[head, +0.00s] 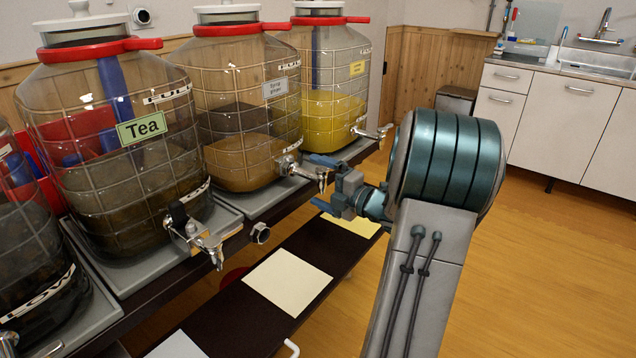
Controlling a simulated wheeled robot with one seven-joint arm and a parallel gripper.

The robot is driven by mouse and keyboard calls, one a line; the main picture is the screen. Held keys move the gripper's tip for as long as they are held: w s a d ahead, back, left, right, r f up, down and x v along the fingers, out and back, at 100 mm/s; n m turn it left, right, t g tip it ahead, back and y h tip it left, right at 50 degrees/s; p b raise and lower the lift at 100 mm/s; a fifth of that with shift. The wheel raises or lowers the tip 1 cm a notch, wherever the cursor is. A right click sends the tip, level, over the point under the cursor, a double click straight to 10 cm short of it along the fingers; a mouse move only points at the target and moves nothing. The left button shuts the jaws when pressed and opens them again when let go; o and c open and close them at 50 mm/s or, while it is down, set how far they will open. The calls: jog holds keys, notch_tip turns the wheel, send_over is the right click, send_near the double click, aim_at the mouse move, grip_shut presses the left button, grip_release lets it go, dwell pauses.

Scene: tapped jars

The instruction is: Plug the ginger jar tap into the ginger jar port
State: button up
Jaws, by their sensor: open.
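The ginger jar (245,125) is the middle large glass jar, with a red collar, brown liquid and a small grey label whose text is hard to read. A silver tap (309,171) sticks out from its low front, where the port (288,163) is. The tap's inner end meets the port area; I cannot tell how deeply it is seated. My gripper (320,184) is open at the tap's outer end, one blue finger above it and the other below. I cannot tell whether the fingers touch the tap.
The Tea jar (130,150) with its tap (205,243) stands left, a yellow-liquid jar (335,95) with a tap behind right. A small round metal fitting (260,233) is at the shelf edge. Paper squares (287,281) lie on the lower dark shelf. Open floor (540,230) lies right.

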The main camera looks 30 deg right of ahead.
jog(key=shift+v, duration=0.85)
jog(key=p+v, duration=0.1)
jog(key=v, duration=1.3)
jog(key=shift+p, duration=0.35)
jog(key=shift+w, duration=0.1)
dwell(0.5)
jog(key=w+a+r+m+g+h+p, duration=0.3)
jog(key=w+r+m+h+p, duration=0.25)
jog(key=r+p, duration=0.2)
jog(key=w+a+r+m+g+h+p, duration=0.2)
jog(key=w+a+r+m+h+p, duration=0.25)
jog(key=r+m+p, duration=0.35)
jog(key=s+a+r+m+g+y+p, duration=0.2)
jog(key=s+a+r+m+g+p, duration=0.1)
jog(key=s+a, duration=0.6)
jog(key=s+a+r+m+g+y+p, duration=0.2)
jog(key=s+a+r+m+g+p, duration=0.2)
jog(key=s+a, duration=0.5)
jog(key=a+m+g+p, duration=0.1)
jog(key=a+g+p, duration=0.1)
jog(key=a+p, duration=0.1)
jog(key=shift+a+r+p, duration=0.2)
jog(key=shift+a+p, duration=0.1)
jog(key=shift+a, duration=0.55)
